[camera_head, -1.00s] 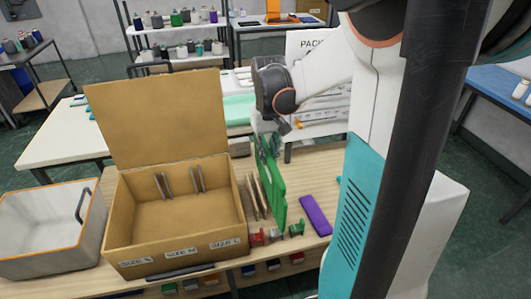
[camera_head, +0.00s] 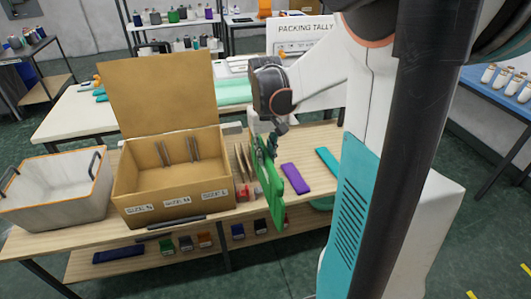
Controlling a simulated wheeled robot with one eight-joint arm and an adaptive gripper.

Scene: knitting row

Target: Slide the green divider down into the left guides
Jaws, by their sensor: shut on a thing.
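The green divider (camera_head: 270,188) is a thin panel held upright at the right of the box. My gripper (camera_head: 272,146) is shut on its upper edge. The divider's lower front end overlaps the table's front edge in the picture; I cannot tell how high it hangs. The open cardboard box (camera_head: 145,187) stands to the left, with its lid (camera_head: 155,92) raised. Inside its back wall are left guides (camera_head: 166,151) and right guides (camera_head: 193,150), thin upright strips. Its front wall hides the lower inside and any front guides.
Tan dividers (camera_head: 240,160) stand between the box and the green divider, near a red holder (camera_head: 243,191). A purple panel (camera_head: 295,178) and a teal panel (camera_head: 328,162) lie to the right. A grey bin (camera_head: 50,205) stands left. The raised lid walls off the box's back.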

